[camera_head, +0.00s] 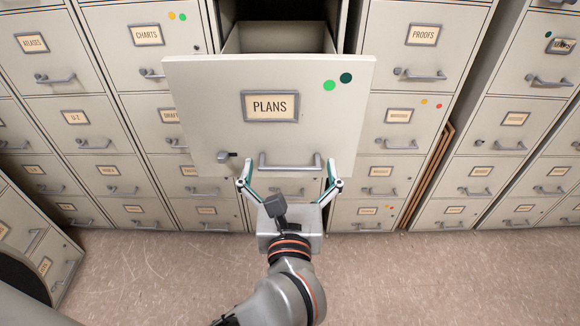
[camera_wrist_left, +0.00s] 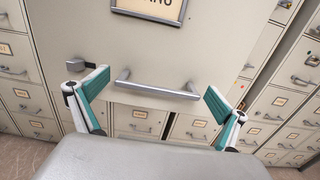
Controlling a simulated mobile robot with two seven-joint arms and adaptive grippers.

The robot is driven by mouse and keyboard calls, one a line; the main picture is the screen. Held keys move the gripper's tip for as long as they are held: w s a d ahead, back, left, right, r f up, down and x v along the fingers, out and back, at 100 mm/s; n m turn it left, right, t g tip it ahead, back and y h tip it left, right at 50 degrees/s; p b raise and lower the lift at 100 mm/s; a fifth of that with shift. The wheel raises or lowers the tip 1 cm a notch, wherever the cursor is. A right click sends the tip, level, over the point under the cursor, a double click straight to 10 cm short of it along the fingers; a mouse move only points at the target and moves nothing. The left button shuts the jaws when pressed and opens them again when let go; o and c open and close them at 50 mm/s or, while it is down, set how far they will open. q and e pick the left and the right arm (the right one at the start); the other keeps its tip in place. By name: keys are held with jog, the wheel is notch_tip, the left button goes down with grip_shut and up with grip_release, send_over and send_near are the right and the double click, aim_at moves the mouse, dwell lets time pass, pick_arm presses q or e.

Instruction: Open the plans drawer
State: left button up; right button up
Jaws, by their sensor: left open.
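The plans drawer (camera_head: 268,110) is pulled out from its cabinet, with its front standing well ahead of the neighbouring fronts and its inside showing behind. Its front has a PLANS label, two green dots and a grey bar handle (camera_head: 290,164) near the lower edge. My left gripper (camera_head: 290,178) is open just below the handle, with one finger on each side and nothing held. In the left wrist view the handle (camera_wrist_left: 157,87) lies between the spread fingers, apart from both. My right gripper is not in view.
Closed drawers labelled CHARTS (camera_head: 146,35) and PROOFS (camera_head: 422,35) flank the pulled-out drawer. Brown boards (camera_head: 427,175) lean in a gap between cabinets at the right. A lower cabinet (camera_head: 40,245) stands at the left. The floor (camera_head: 430,280) in front is clear.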

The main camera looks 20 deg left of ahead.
pick_arm(q)
jog(key=v, duration=1.2)
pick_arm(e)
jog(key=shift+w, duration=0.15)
pick_arm(q)
jog(key=shift+r, duration=0.1)
notch_tip(320, 180, up, 5)
jog(key=w+m+t+h+p, duration=0.15)
jog(key=m+t, duration=0.35)
jog(key=m, duration=0.6)
notch_tip(320, 180, down, 25)
jog(key=m+g+h+p, duration=0.2)
jog(key=m+g+h, duration=0.65)
jog(key=m, duration=1.95)
jog(key=s+a+f+m+g+y, duration=0.2)
jog(key=s+a+f+m+g, duration=0.1)
jog(key=a+f, duration=0.8)
notch_tip(320, 180, down, 3)
jog(key=shift+s+r+m, duration=0.2)
jog(key=shift+s+m, duration=0.6)
jog(key=shift+s, duration=0.3)
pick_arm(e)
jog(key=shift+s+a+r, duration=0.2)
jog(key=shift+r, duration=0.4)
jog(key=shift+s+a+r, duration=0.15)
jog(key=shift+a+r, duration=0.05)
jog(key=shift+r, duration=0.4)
